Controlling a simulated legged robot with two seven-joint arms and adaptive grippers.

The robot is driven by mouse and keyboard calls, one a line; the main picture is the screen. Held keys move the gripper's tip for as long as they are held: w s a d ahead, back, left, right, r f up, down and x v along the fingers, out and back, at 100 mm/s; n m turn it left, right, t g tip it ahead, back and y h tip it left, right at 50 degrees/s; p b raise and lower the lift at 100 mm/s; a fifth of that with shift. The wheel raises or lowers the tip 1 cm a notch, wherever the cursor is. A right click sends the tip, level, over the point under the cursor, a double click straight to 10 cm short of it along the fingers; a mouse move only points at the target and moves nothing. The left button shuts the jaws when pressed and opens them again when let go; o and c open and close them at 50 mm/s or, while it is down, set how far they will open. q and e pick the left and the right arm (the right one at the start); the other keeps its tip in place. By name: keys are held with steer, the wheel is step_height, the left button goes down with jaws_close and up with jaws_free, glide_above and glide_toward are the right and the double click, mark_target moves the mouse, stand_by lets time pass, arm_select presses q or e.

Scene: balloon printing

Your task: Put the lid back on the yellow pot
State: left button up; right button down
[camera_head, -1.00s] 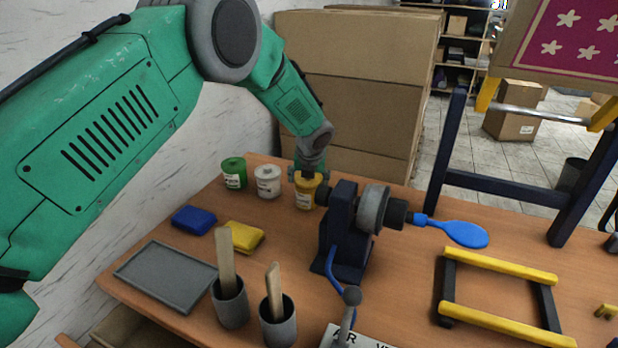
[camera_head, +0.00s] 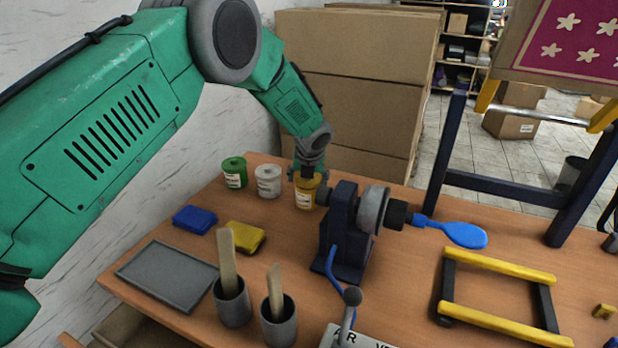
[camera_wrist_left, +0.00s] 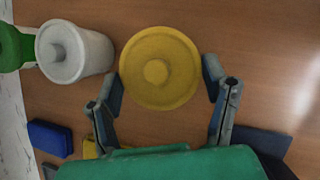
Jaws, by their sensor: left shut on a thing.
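The yellow pot (camera_head: 305,198) stands at the back of the wooden table, at the right end of a row of pots. Its round yellow lid (camera_wrist_left: 160,68) with a centre knob shows from above in the left wrist view and hides the pot's body there. My left gripper (camera_head: 307,174) is at the top of the yellow pot, pointing down. In the left wrist view its two fingers (camera_wrist_left: 162,85) are on opposite sides of the lid, shut on it. The lid is at the pot's top; whether it is fully seated I cannot tell. My right gripper is not in view.
A white pot (camera_head: 267,183) and a green pot (camera_head: 234,173) stand to the left. A dark blue machine (camera_head: 343,235) with a blue balloon (camera_head: 466,235) stands close on the right. Cardboard boxes (camera_head: 350,85) rise behind.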

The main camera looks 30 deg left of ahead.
arm_select(q)
steer(key=shift+f+p, duration=0.15)
steer(key=shift+p, duration=0.15)
stand_by(0.9)
steer(key=shift+p, duration=0.35)
stand_by(0.4)
steer(key=o, duration=1)
steer(key=shift+c, duration=0.2)
steer(key=shift+o, duration=0.5)
steer(key=shift+r+p, duration=3.35)
steer(key=shift+r, duration=0.15)
steer(key=shift+c, duration=0.5)
jaws_close()
